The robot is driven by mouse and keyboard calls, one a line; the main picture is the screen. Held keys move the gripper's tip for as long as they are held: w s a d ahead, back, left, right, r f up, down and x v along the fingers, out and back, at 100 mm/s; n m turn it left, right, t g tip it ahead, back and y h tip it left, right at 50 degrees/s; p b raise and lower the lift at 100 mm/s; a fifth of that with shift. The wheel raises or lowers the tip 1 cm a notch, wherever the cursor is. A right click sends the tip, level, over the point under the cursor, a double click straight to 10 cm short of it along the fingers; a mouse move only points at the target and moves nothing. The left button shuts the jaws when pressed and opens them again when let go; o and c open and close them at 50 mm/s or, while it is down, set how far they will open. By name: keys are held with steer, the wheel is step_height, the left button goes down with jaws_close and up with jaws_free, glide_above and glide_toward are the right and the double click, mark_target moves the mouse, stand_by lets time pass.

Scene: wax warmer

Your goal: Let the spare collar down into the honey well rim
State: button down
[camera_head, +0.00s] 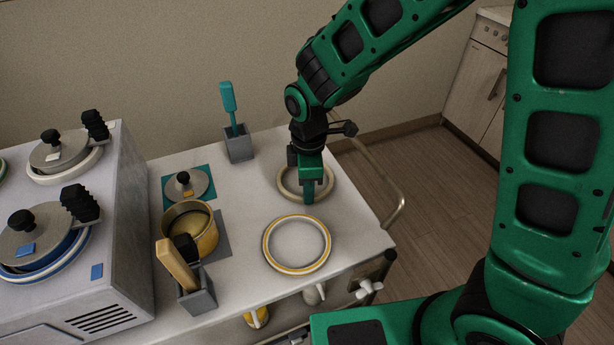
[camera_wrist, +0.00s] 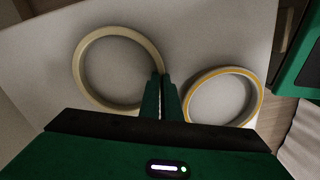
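A plain cream ring (camera_head: 283,192), which looks like the spare collar, is at the back right of the cart top; it also shows in the wrist view (camera_wrist: 84,82). My gripper (camera_head: 308,200) points down at its near edge. In the wrist view my fingers (camera_wrist: 163,88) are close together, with the ring's right wall between them. Whether the ring is clear of the cart top is hard to tell. A yellow-edged ring (camera_head: 268,255), perhaps the honey well rim, lies in front of it, and right of my fingers in the wrist view (camera_wrist: 190,108).
The warmer (camera_head: 95,275) with lidded wells stands at the left. A yellow pot (camera_head: 208,238), a loose lid (camera_head: 201,181), a holder with a teal spatula (camera_head: 238,147) and another holder (camera_head: 199,298) stand left of the rings. A rail (camera_head: 400,180) curves off the cart's right edge.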

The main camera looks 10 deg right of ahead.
steer(key=shift+r, duration=0.65)
stand_by(0.8)
steer(key=shift+r, duration=2.45)
